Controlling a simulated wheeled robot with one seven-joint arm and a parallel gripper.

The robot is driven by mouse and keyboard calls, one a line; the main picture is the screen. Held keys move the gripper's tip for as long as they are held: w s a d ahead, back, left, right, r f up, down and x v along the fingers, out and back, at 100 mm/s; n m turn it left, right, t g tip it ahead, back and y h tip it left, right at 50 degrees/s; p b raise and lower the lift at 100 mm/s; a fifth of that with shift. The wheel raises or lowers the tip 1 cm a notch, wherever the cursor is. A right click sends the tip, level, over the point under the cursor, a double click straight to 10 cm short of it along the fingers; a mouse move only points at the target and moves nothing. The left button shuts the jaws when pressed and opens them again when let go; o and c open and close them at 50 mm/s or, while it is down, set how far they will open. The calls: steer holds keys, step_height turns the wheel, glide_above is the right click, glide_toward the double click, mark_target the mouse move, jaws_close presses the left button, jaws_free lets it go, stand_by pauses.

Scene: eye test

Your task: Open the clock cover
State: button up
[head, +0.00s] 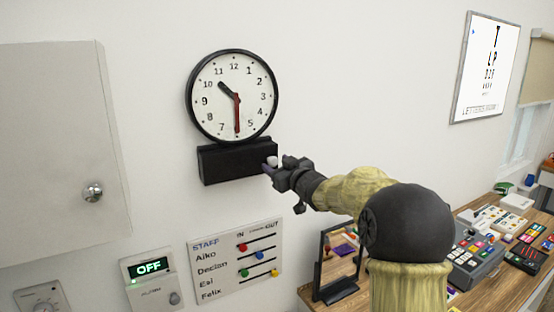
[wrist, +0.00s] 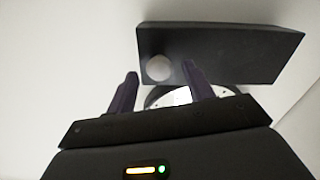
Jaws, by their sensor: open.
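A round wall clock (head: 215,100) with a black rim, white face and red hand hangs on the white wall. I cannot make out a separate cover on its face. A black box (head: 225,164) is mounted right below it, with a small white knob (head: 272,160) at its right end. My gripper (head: 273,169) is at that knob in the head view. In the wrist view my gripper (wrist: 161,82) is open, and the white knob (wrist: 159,67) shows between and just beyond the fingertips. The black box (wrist: 235,50) fills the upper right; the clock's rim is partly hidden behind the fingers.
A grey cabinet door (head: 50,150) with a round knob is at left. Below are an OFF panel (head: 150,272) and a staff board (head: 235,263). A wooden desk (head: 490,290) with a black frame (head: 335,265) and several devices is at lower right. An eye chart (head: 487,65) hangs at right.

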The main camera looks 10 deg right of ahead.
steer(key=shift+w+a, duration=0.15)
steer(key=shift+w, duration=0.2)
jaws_close()
steer(key=shift+s+d+f+m+h+b, duration=0.25)
steer(key=shift+h+b, duration=0.25)
steer(key=shift+b, duration=0.75)
